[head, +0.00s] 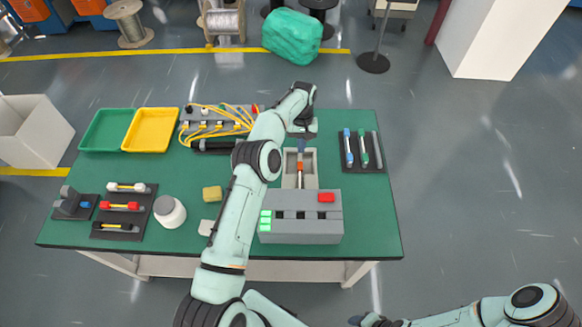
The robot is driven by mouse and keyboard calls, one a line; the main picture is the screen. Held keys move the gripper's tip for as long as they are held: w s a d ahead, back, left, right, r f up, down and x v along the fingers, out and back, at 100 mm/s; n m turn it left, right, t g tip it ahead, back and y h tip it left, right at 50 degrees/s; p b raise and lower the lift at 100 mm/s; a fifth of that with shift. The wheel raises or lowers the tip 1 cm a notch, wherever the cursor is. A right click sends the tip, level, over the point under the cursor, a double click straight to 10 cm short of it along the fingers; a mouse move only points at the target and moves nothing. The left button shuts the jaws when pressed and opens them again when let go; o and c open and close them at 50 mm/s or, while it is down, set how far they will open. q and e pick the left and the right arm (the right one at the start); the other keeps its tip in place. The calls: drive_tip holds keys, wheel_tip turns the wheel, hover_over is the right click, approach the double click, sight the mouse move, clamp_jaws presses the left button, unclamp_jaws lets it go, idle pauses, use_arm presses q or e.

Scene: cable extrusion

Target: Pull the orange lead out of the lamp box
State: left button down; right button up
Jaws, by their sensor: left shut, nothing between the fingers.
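The lamp box (300,232) is a grey block with green lit patches at its left and a red block on top at the right. Behind it a pale open trough (308,181) runs away from me. A small orange piece (299,166), which looks like part of the orange lead, shows in the trough. My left gripper (301,147) is shut and empty at the trough's far end, just beyond the orange piece. My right gripper (362,320) is low at the picture's bottom edge, away from the table, and too small to read.
A green tray (102,130), a yellow tray (151,130) and a panel with yellow cables (225,119) stand at the back left. A white jar (169,212) and a yellow block (212,194) lie left of my arm. A dark rack (361,153) is on the right.

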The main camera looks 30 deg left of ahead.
sight(300, 183)
use_arm(q)
drive_tip(key=shift+a, duration=0.15)
drive_tip(key=shift+s, duration=0.15)
drive_tip(key=s+d+b, duration=0.1)
drive_tip(key=s+b, duration=0.1)
drive_tip(key=b, duration=0.1)
drive_tip(key=shift+s+d+f, duration=0.2)
drive_tip(key=shift+s+d, duration=0.15)
drive_tip(key=shift+d, duration=0.05)
drive_tip(key=s+d, duration=0.1)
drive_tip(key=s, duration=0.1)
drive_tip(key=s+d+b, duration=0.1)
drive_tip(key=s+d, duration=0.1)
drive_tip(key=s+d+b, duration=0.1)
drive_tip(key=s, duration=0.2)
drive_tip(key=shift+d+r, duration=0.15)
drive_tip(key=shift+r, duration=0.15)
drive_tip(key=shift+s+d+f, duration=0.1)
drive_tip(key=shift+s+f, duration=0.05)
drive_tip(key=shift+f, duration=0.65)
use_arm(e)
drive_tip(key=s+f, duration=0.4)
drive_tip(key=f, duration=0.3)
drive_tip(key=shift+s+a, duration=0.2)
drive_tip(key=shift+s, duration=0.2)
use_arm(q)
drive_tip(key=shift+f, duration=0.15)
